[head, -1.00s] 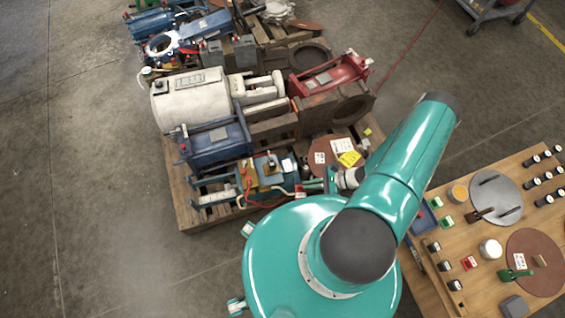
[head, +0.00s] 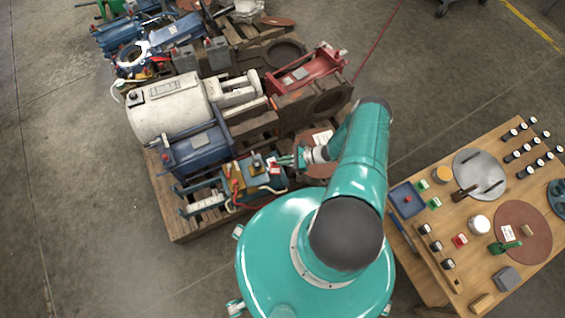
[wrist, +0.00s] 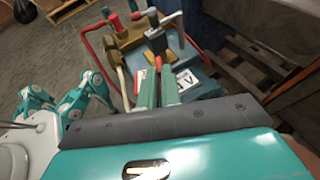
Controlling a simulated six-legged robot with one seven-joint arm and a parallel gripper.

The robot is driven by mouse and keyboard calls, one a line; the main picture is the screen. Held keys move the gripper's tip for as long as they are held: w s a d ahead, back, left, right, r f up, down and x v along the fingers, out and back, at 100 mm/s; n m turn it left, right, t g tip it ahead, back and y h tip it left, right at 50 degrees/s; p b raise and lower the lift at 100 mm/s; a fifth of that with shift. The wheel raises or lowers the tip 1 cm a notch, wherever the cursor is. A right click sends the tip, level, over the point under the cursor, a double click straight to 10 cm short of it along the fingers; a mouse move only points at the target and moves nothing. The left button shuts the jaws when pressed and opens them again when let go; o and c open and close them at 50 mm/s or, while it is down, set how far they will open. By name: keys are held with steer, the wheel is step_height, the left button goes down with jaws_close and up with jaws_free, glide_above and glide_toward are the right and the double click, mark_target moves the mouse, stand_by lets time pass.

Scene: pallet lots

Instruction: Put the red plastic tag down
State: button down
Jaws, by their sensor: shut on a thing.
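My gripper (wrist: 158,92) is shut, with its two green fingers close together in the wrist view. A small red piece (wrist: 140,78) shows at the fingertips, seemingly the red plastic tag; most of it is hidden by the fingers. In the head view my gripper (head: 286,160) is over the near right part of the pallet, beside a blue and yellow machine (head: 255,172). A red spot (head: 275,167) shows at its tip there. I cannot tell whether the tag touches the machine.
The wooden pallet (head: 178,229) is crowded with a white motor (head: 168,108), a blue motor (head: 198,151) and a red frame (head: 307,72). A round brown disc (head: 322,171) is partly behind my arm. A wooden bench (head: 447,212) with small parts stands right. Floor on the left is clear.

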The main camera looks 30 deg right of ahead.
steer(key=shift+w+f, duration=0.35)
steer(key=shift+f, duration=0.1)
steer(key=shift+w+d+f, duration=0.1)
steer(key=shift+w+f, duration=0.1)
steer(key=shift+f, duration=1.55)
steer(key=shift+f, duration=0.1)
steer(key=c, duration=1.6)
jaws_free()
